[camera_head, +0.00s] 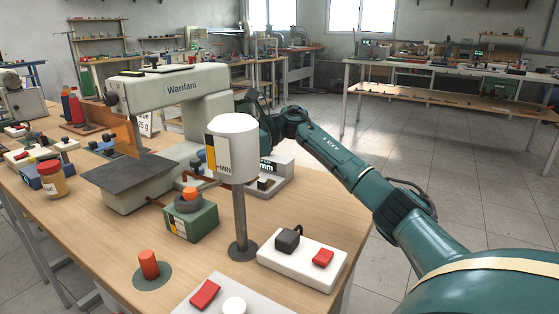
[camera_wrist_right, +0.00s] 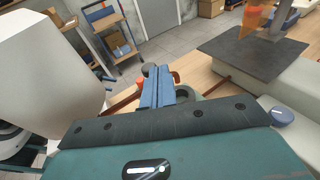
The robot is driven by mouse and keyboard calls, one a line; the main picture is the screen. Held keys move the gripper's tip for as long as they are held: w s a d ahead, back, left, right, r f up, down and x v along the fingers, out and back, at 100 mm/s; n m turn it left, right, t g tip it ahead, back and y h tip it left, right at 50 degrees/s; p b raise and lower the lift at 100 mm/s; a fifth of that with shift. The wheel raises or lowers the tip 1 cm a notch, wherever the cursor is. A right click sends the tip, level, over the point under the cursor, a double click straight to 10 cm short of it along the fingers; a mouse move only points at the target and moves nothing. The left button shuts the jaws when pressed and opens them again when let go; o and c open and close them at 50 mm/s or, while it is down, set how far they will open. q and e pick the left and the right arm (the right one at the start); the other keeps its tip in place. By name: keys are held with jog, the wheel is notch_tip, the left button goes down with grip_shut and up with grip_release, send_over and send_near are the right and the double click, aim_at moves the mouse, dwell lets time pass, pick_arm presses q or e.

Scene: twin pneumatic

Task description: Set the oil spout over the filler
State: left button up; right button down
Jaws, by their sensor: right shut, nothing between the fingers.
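The white oil reservoir (camera_head: 233,150), marked MIN, stands on a grey post. A thin brown spout (camera_head: 196,177) comes from its side and reaches left above the green filler box (camera_head: 190,222), which has a dark ring and an orange top. In the right wrist view the spout (camera_wrist_right: 118,98) passes by the fingertips, and part of the filler ring shows behind them. My right gripper (camera_head: 201,156) is mostly hidden behind the reservoir in the head view. Its blue fingers (camera_wrist_right: 157,87) are shut and empty, close beside the spout; contact is unclear. My left gripper is out of view.
A press marked Warifani (camera_head: 182,88) with a dark plate (camera_head: 130,175) stands left of the filler. A white switch box (camera_head: 302,262) and a red post (camera_head: 149,264) are at the front. A jar (camera_head: 52,180) and other items crowd the left.

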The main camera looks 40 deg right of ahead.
jog(key=shift+a, duration=0.3)
jog(key=v, duration=1.3)
jog(key=shift+d+p, duration=0.4)
jog(key=shift+p, duration=0.05)
